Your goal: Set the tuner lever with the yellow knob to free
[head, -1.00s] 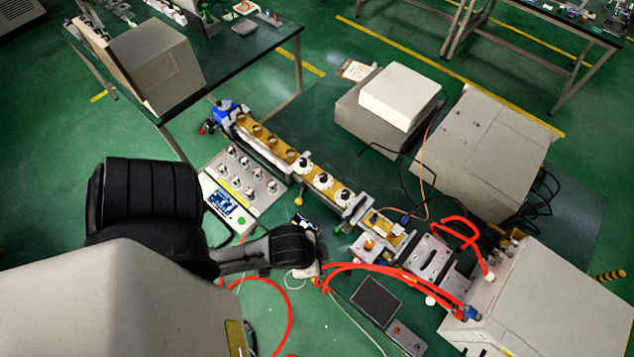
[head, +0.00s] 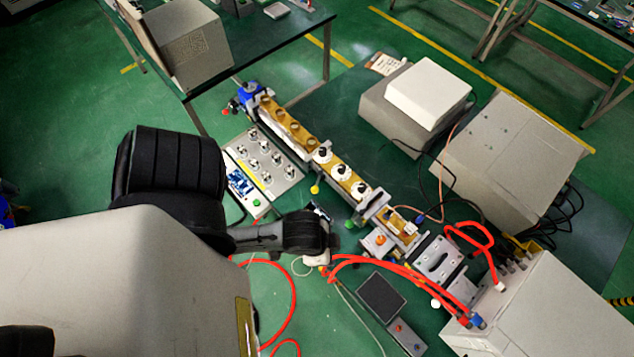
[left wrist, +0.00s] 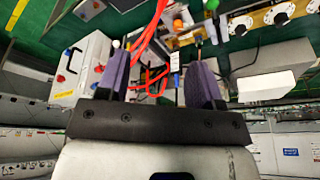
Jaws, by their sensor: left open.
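In the head view the yellow knob (head: 315,189) sits at the near side of the brass waveguide, below its white dials. A green knob (head: 349,224) sits farther right along the same side. The yellow knob's lever arm is too small to read its setting. My left arm's dark end lies just below the yellow knob and left of the green one; the fingers are mostly hidden there. In the left wrist view my left gripper (left wrist: 160,62) is open, its two purple fingers apart with no object held. I cannot make out the yellow knob surely there. My right gripper is not in view.
Several white dials (head: 341,173) top the waveguide. A control box with several knobs (head: 264,158) stands to its left. Red hoses (head: 395,275) run right of my arm to a large grey cabinet (head: 560,310). A small dark screen (head: 380,298) lies below the hoses.

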